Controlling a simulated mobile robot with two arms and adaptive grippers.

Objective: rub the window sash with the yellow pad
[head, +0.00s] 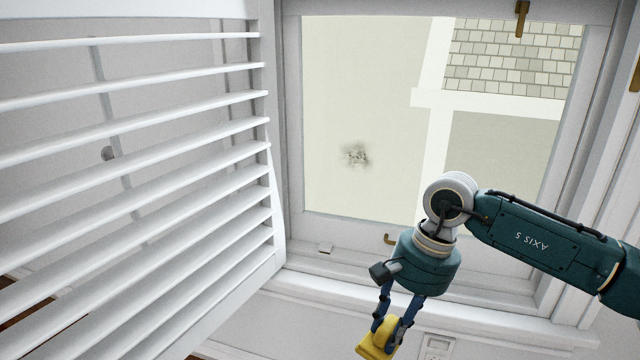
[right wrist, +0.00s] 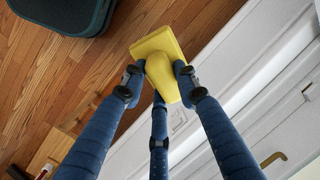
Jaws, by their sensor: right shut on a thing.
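My right gripper (head: 387,320) comes in from the right in the head view and points down in front of the window's lower frame. It is shut on the yellow pad (head: 374,350), which hangs below the sill's level at the bottom edge. The right wrist view shows the yellow pad (right wrist: 158,45) by its raised grip between the fingers of my right gripper (right wrist: 160,85). The window sash (head: 294,130) has a pale frame around the glass. A grey smudge (head: 356,155) shows in the pane area. The pad is apart from the sash. My left gripper is not in view.
A white louvred shutter (head: 130,150) fills the left of the head view. A brass handle (head: 389,239) is on the lower frame, partly behind my arm. A small pale block (head: 325,248) is on the lower frame.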

